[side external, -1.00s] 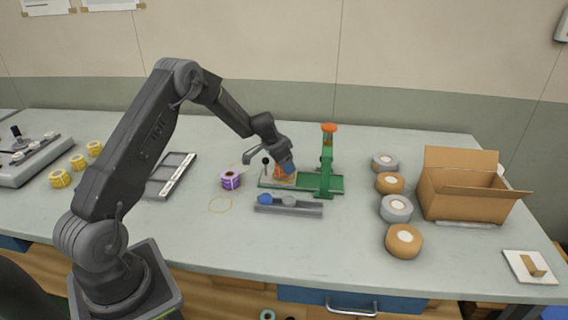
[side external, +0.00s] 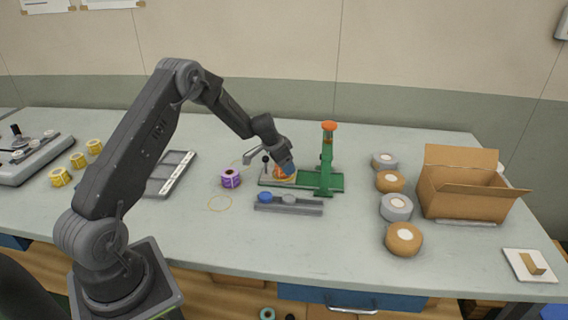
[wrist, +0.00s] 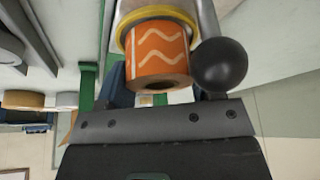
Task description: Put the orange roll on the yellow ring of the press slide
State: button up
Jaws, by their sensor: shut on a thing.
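The orange roll (side external: 281,173) with pale wavy lines is at the left part of the green press, partly hidden by my gripper (side external: 286,169). In the wrist view the roll (wrist: 157,50) stands in line with the yellow ring (wrist: 122,32), which shows around its far end. I cannot tell whether the roll bears fully on the ring. The press slide (side external: 268,184) lies under the roll, mostly hidden.
A black knob (wrist: 220,66) is close beside the roll. The green press column (side external: 327,165) stands to the right. Several tape rolls and a cardboard box (side external: 455,197) are at the right.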

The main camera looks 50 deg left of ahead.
jog(key=shift+f, duration=0.1)
dwell(0.3)
jog(key=o, duration=1.1)
notch_tip(320, 180, up, 8)
jog(key=shift+f, duration=0.25)
dwell(0.5)
dwell(0.5)
